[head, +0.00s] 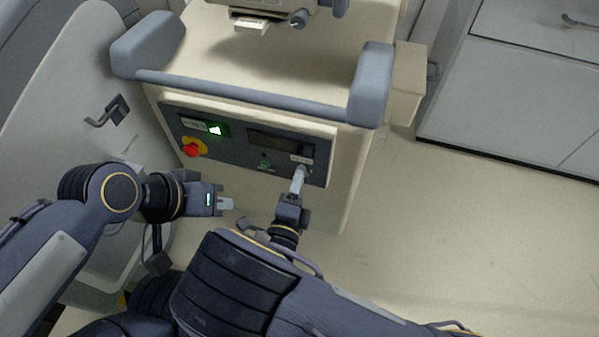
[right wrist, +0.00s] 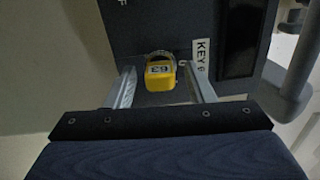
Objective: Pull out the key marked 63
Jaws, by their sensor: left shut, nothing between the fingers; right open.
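The key (right wrist: 160,76) shows in the right wrist view as a yellow tag marked 63, seated at a round metal ring on the dark panel. A white label reading KEY (right wrist: 201,54) is beside it, its last character partly hidden. My right gripper (right wrist: 163,86) is open, with one finger on each side of the yellow tag. In the head view my right gripper (head: 299,176) is at the lower right of the cart's panel and hides the key. My left gripper (head: 230,204) is shut and empty, in front of the cart below the panel.
The panel (head: 232,147) on the cream cart carries a red button (head: 192,150) on a yellow ring, a lit green switch (head: 215,129) and a dark display (head: 268,142). A grey push bar (head: 240,91) runs above it. Open floor (head: 470,230) lies to the right.

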